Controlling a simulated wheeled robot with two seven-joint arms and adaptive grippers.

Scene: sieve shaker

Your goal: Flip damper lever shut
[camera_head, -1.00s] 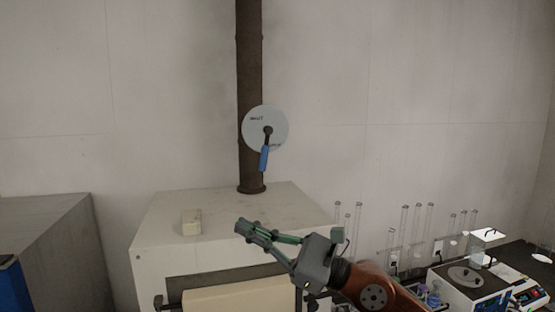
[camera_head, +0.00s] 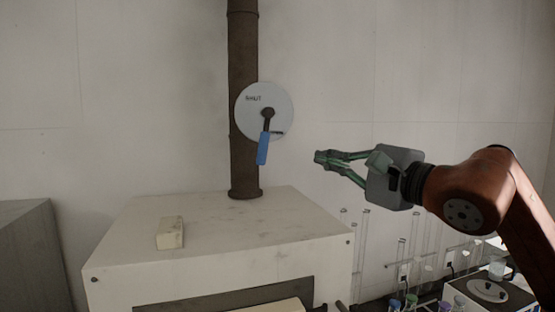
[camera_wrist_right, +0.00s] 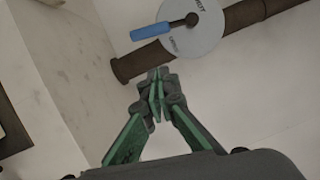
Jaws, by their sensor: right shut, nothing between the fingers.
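The damper lever has a blue handle (camera_head: 263,149) that hangs down from a dark pivot on a round pale dial plate (camera_head: 248,122). The dial sits on a dark vertical pipe (camera_head: 243,50). The handle tilts slightly left at its lower end. My right gripper (camera_head: 320,157) is shut and empty, to the right of the handle and apart from it. In the right wrist view the shut fingertips (camera_wrist_right: 158,76) point toward the pipe (camera_wrist_right: 146,63), and the blue handle (camera_wrist_right: 150,31) shows beyond them. My left gripper is out of view.
The pipe rises from a white box-shaped furnace (camera_head: 130,225) with a small cream block (camera_head: 170,233) on top. Glass tubes (camera_head: 415,232) and lab equipment (camera_head: 490,290) stand at the lower right. A grey cabinet (camera_head: 28,250) is at the left. The space before the dial is clear.

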